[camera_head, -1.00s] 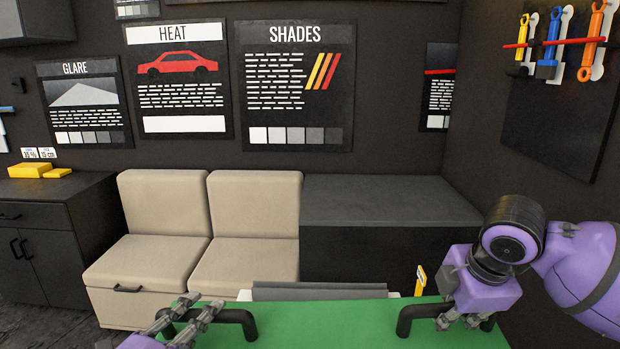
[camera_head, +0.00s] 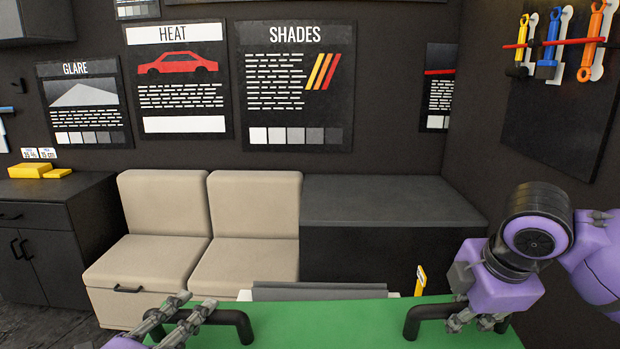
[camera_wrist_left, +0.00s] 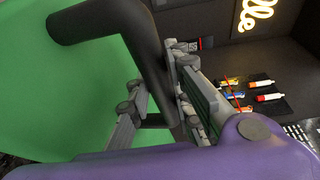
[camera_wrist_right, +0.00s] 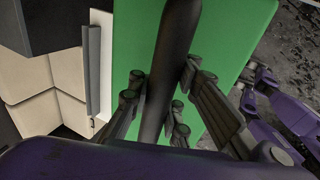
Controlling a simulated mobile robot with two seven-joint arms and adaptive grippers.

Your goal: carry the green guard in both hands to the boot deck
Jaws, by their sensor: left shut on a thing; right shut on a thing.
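The green guard (camera_head: 330,325) is a flat green panel with two black handles, at the bottom of the head view. My left gripper (camera_head: 180,318) is shut on its left handle (camera_head: 238,324); the left wrist view shows the fingers around the black bar (camera_wrist_left: 140,45). My right gripper (camera_head: 475,318) is shut on the right handle (camera_head: 415,318); the right wrist view shows the bar (camera_wrist_right: 170,70) between the fingers. The guard's near edge is cut off by the head view. I cannot pick out the boot deck for certain.
A grey-topped black bench (camera_head: 385,203) stands ahead, beside two beige seats (camera_head: 245,260). A grey strip with white edges (camera_head: 320,291) lies just beyond the guard, with a yellow tag (camera_head: 420,281) to its right. A dark cabinet (camera_head: 50,230) is at left.

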